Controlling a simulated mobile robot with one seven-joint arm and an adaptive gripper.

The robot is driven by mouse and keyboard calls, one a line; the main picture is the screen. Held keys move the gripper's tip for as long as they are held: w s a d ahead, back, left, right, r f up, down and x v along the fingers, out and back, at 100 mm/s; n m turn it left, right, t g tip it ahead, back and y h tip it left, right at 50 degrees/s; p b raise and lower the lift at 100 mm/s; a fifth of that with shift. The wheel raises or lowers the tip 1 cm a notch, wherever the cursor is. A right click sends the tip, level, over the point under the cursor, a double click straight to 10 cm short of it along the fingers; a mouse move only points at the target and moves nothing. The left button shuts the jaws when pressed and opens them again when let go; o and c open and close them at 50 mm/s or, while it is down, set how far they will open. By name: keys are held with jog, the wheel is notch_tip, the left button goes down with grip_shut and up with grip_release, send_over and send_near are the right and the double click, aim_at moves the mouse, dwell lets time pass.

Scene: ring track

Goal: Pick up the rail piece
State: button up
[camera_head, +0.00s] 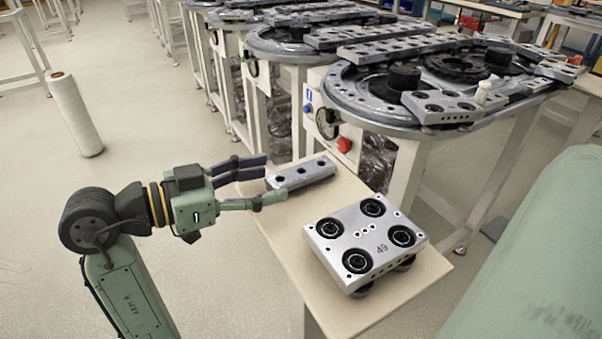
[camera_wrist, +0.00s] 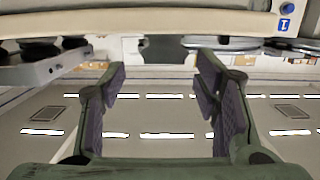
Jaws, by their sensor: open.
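The rail piece (camera_head: 302,173) is a short grey metal bar with a few dark holes along its top. It lies flat near the far edge of the small beige table (camera_head: 345,318) in the head view. My gripper (camera_head: 270,180) reaches in from the left with its fingers spread. One finger is at the bar's far left side and the other near its near left end; I cannot tell whether they touch it. The wrist view, which looks upside down, shows the open fingers (camera_wrist: 163,78) with a clear gap. I cannot make out the rail piece there.
A grey carriage (camera_head: 366,240) with black wheels, marked 49, sits on the same table, close right of the rail piece. An oval ring track (camera_head: 350,100) on a white-legged frame stands just behind. A white roll (camera_head: 75,115) stands on the floor at left.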

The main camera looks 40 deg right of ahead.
aim_at(294, 173)
jog(key=x, duration=0.3)
jog(key=p+x, duration=0.1)
jog(key=x, duration=0.1)
jog(key=shift+w+d+f, duration=0.2)
jog(key=shift+d+f, duration=0.05)
jog(key=shift+d, duration=0.1)
grip_shut()
dwell(0.5)
